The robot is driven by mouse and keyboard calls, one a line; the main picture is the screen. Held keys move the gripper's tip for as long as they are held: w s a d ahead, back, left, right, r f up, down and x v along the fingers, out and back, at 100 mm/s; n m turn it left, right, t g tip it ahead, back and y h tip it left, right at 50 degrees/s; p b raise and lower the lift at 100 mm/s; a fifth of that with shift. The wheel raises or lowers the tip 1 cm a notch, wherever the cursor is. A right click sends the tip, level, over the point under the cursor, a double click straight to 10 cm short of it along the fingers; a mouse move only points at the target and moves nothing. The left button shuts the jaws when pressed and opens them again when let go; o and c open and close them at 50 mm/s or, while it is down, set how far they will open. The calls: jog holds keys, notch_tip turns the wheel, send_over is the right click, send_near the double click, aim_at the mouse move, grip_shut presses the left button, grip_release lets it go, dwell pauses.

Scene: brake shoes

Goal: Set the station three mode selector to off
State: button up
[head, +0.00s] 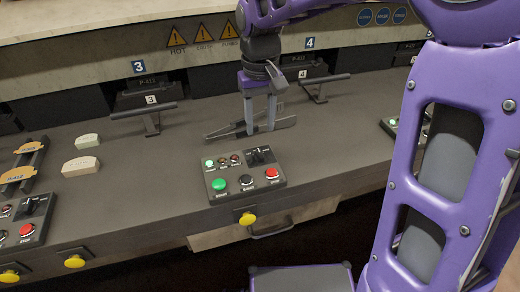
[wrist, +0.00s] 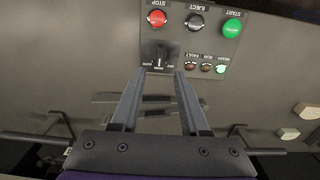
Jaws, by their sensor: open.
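A control panel (head: 216,184) lies on the bench between the signs 3 and 4. Its black mode selector (head: 261,155) is at the panel's back right corner. In the wrist view the panel (wrist: 178,40) appears upside down, and the selector knob (wrist: 159,55) seems to line up with the middle of its small labels; the OFF label seems to be at picture right. My gripper (head: 261,129) is open and points down just behind the selector. In the wrist view its fingertips (wrist: 160,73) frame the space just beside the knob, with nothing between them.
Dark tongs (head: 222,132) lie on the bench close to my fingers. Bar handles (head: 143,110) (head: 325,80) stand on both sides. Pale brake shoes (head: 82,166) lie at left. Another panel (head: 30,222) is at far left. The panel's green button (head: 218,185) and red button (head: 271,173) are near the front.

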aim_at(260, 153)
notch_tip(260, 153, down, 8)
jog(key=shift+f+b, duration=0.15)
jog(key=shift+b, duration=0.45)
grip_shut()
